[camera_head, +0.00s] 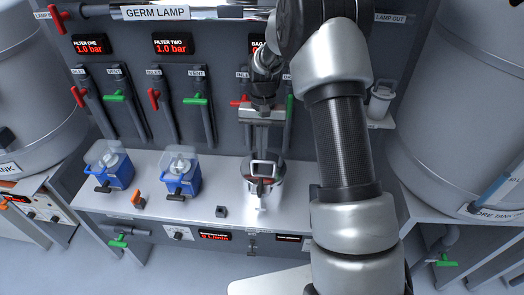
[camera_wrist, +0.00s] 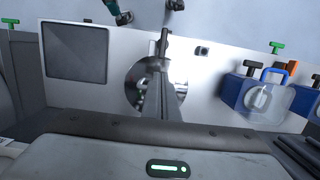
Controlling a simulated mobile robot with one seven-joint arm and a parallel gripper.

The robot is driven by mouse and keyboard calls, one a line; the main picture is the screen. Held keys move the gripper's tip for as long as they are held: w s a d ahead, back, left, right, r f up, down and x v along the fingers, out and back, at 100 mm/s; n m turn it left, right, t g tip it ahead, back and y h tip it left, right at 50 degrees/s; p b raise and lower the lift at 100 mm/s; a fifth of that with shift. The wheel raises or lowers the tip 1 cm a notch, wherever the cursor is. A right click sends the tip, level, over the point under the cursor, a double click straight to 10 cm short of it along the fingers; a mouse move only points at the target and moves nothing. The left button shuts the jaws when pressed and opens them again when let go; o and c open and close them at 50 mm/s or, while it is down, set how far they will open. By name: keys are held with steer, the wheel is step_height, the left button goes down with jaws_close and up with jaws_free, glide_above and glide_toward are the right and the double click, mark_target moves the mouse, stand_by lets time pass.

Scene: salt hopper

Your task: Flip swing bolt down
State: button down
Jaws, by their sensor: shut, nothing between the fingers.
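A round steel hopper (camera_head: 262,192) stands on the bench below my gripper (camera_head: 262,150), with a reddish band and a handle-like frame at its top. In the wrist view, a shiny round metal part (camera_wrist: 133,88) lies behind my fingers, which cover its middle. My gripper (camera_wrist: 164,66) is shut and empty, its fingers pointing at the hopper. A small dark upright rod (camera_wrist: 163,42) shows just beyond the fingertips; it may be the swing bolt, but I cannot tell. Whether the fingers touch anything is also unclear.
Two blue filter units (camera_head: 112,170) (camera_head: 182,172) stand left of the hopper on the bench (camera_head: 225,165). An orange-handled valve (camera_head: 138,200) and a small dark block (camera_head: 221,211) are near the front edge. Pipes with red and green handles line the back panel.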

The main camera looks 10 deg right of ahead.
steer(key=f, duration=0.5)
steer(key=s+f, duration=0.1)
steer(key=f, duration=0.1)
steer(key=shift+a+f, duration=0.15)
steer(key=shift+f, duration=0.05)
steer(key=shift+s+a, duration=0.1)
